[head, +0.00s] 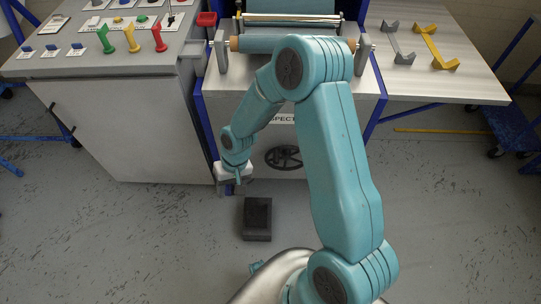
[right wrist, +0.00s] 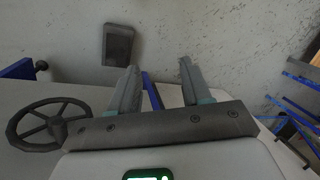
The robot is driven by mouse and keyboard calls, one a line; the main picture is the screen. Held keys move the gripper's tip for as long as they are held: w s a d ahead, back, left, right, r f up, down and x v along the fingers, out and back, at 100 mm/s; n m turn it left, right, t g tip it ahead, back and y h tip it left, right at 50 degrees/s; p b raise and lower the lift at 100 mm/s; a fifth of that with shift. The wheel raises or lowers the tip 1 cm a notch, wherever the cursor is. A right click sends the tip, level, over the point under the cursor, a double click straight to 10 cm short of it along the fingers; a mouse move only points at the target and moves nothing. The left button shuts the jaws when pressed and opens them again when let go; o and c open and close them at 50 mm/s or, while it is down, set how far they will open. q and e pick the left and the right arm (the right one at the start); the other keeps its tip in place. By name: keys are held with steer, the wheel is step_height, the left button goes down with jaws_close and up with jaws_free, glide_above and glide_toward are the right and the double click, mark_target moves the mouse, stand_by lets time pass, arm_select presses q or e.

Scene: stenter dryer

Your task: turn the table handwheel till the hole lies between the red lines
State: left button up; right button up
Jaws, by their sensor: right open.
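The table handwheel (head: 284,157) is a dark spoked wheel on the pale front panel of the inspection table, low under the lettering. It also shows at the left of the right wrist view (right wrist: 50,143). My right gripper (head: 230,186) is to the left of the wheel in the head view, apart from it, pointing down. In the right wrist view its two fingers (right wrist: 157,82) stand apart with nothing between them. I cannot make out the hole or the red lines. My left gripper is not in view.
A dark block (head: 257,222) lies on the floor below the wheel. A grey cabinet (head: 120,125) with green, yellow and red levers stands on the left. A side table (head: 440,75) with grey and yellow brackets is on the right. The floor around the block is mostly clear.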

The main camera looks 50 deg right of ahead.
steer(key=w+d+r+m+h+b, duration=0.25)
steer(key=d+r+b, duration=0.2)
steer(key=d, duration=0.75)
steer(key=m+g+h+b, duration=0.1)
steer(key=m, duration=0.2)
glide_toward(276, 156)
arm_select(q)
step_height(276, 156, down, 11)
steer(key=b, duration=0.3)
arm_select(e)
steer(key=f, duration=0.9)
steer(key=shift+s+d, duration=0.2)
steer(key=shift+d, duration=0.05)
steer(key=shift+r, duration=0.1)
steer(key=shift+c, duration=0.3)
jaws_close()
